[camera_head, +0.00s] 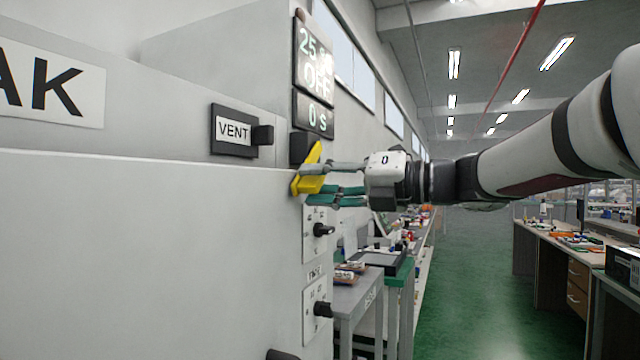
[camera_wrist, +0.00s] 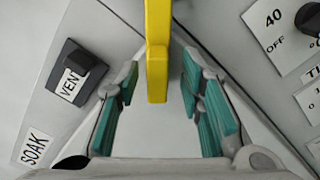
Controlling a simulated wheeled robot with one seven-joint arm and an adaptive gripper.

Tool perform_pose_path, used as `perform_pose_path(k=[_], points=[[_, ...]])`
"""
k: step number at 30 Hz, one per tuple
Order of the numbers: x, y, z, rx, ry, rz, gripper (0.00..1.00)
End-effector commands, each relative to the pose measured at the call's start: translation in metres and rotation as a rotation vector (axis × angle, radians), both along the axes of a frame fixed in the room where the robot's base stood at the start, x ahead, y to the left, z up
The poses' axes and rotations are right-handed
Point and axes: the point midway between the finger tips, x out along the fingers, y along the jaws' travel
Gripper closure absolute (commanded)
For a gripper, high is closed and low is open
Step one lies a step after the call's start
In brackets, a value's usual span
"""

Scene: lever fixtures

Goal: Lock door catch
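The door catch is a yellow lever (camera_head: 308,174) on a black mount (camera_head: 301,147), at the front edge of the grey machine. In the wrist view the yellow lever (camera_wrist: 157,60) comes down from the top middle, its lower end between my two fingers. My gripper (camera_head: 335,182) reaches it from the right. In the wrist view my gripper (camera_wrist: 162,110) is open, with teal pads on either side of the lever. A gap shows on both sides, so the fingers look apart from it. The upper end of the lever is cut off in the wrist view.
A VENT switch (camera_head: 234,131) with a black knob sits left of the catch; it also shows in the wrist view (camera_wrist: 76,75). A dark display (camera_head: 314,60) is above. Black dial knobs (camera_head: 323,230) stick out below. A side table (camera_head: 362,290) stands beyond.

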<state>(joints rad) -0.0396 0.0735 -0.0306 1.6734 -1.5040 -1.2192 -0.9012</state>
Motion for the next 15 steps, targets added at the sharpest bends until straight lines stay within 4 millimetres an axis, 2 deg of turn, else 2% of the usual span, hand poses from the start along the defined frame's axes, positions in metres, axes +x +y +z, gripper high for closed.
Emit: perform_pose_path(k=[9, 15], points=[[-0.020, -0.060, 0.000, 0.000, 0.000, -0.006, 0.65], [-0.032, -0.089, 0.000, 0.000, 0.000, -0.004, 0.65]])
